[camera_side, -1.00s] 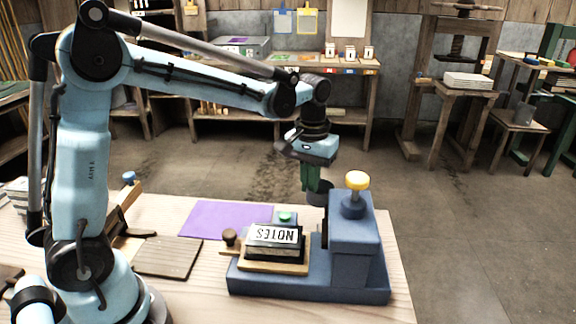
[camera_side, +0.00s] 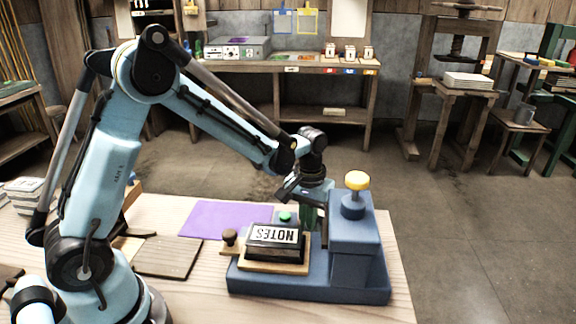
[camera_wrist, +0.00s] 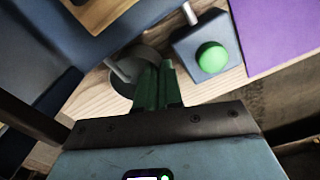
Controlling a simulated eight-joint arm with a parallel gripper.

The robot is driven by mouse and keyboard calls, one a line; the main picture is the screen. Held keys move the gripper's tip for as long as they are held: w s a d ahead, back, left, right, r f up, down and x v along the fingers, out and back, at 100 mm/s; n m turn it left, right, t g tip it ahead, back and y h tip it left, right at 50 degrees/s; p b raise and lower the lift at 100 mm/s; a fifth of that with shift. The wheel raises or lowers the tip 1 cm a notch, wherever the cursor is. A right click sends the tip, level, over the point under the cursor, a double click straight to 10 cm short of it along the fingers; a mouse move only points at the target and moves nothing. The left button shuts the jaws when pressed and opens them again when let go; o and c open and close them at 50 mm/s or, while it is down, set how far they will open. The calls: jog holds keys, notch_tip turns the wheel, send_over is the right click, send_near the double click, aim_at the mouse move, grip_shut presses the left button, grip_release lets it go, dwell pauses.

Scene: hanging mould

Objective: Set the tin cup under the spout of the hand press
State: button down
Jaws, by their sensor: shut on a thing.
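The tin cup (camera_wrist: 147,54) shows in the wrist view as a dark grey round shape with a paler rim, close above or on the table; I cannot tell which. My gripper (camera_wrist: 160,68) has its green fingers shut on the cup's near side. In the side view my gripper (camera_side: 309,217) is low behind the hand press (camera_side: 353,238), which hides the cup. The blue press has a yellow knob and a long base. A pale grey rod (camera_wrist: 117,70) lies across the cup in the wrist view; I cannot tell whether it is the spout.
A blue box with a green button (camera_wrist: 212,57) stands right beside the cup. A purple sheet (camera_side: 225,219) and a brown slatted board (camera_side: 168,257) lie to the left.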

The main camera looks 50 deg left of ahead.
jog(key=shift+f, duration=0.1)
jog(key=c, duration=1.6)
grip_release()
notch_tip(320, 180, up, 12)
jog(key=shift+s+d+r+m+t, duration=0.15)
jog(key=shift+s+m+t, duration=0.85)
jog(key=shift+s, duration=1.15)
jog(key=shift+s+r+m+t, duration=0.1)
jog(key=shift+s+m+t, duration=0.45)
jog(key=shift+s+t, duration=1.2)
jog(key=shift+s+d+r+m+t, duration=0.15)
jog(key=shift+s+m+t, duration=0.65)
jog(key=shift+s, duration=1.7)
